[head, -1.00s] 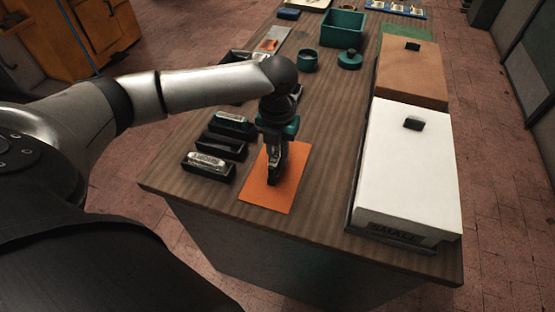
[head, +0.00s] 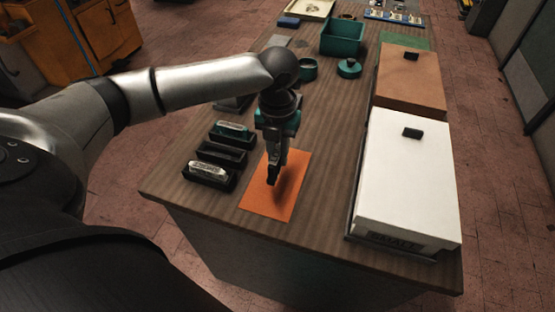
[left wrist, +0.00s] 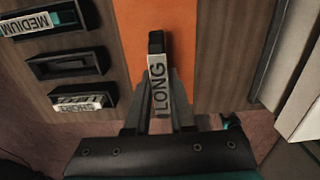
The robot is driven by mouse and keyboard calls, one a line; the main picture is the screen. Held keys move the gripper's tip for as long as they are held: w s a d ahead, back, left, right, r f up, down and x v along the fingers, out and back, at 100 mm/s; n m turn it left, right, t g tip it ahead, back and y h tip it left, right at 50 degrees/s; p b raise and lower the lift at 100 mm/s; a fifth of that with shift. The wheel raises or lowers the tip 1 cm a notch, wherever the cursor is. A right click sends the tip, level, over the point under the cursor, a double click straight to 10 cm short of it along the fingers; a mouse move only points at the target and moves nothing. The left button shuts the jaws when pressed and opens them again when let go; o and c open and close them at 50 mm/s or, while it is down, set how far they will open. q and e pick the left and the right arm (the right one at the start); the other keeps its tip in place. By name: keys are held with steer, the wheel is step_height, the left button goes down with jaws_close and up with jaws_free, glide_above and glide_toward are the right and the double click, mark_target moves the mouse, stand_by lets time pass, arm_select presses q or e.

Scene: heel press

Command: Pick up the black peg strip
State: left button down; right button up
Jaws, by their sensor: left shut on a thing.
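The black peg strip (left wrist: 156,43) has a pale label reading LONG and is held upright in the picture between the fingers of my left gripper (left wrist: 158,108). In the head view my left gripper (head: 274,170) points down over the orange mat (head: 287,203), with the dark end of the strip (head: 272,181) at its fingertips. A shadow lies on the mat beside it, and the strip seems to be a little above the mat. My right gripper is not in view.
Left of the mat are black trays: one labelled MEDIUM (left wrist: 70,25), an empty-looking one (left wrist: 67,65) and one labelled SHORT (left wrist: 85,113). A white box (head: 408,185) and a brown box (head: 412,80) stand on the right. Behind are a teal bin (head: 343,40) and a round teal pot (head: 308,70).

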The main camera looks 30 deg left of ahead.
mark_target(278, 152)
arm_select(q)
step_height(278, 152, up, 16)
steer(key=p, duration=0.2)
steer(key=shift+r, duration=0.2)
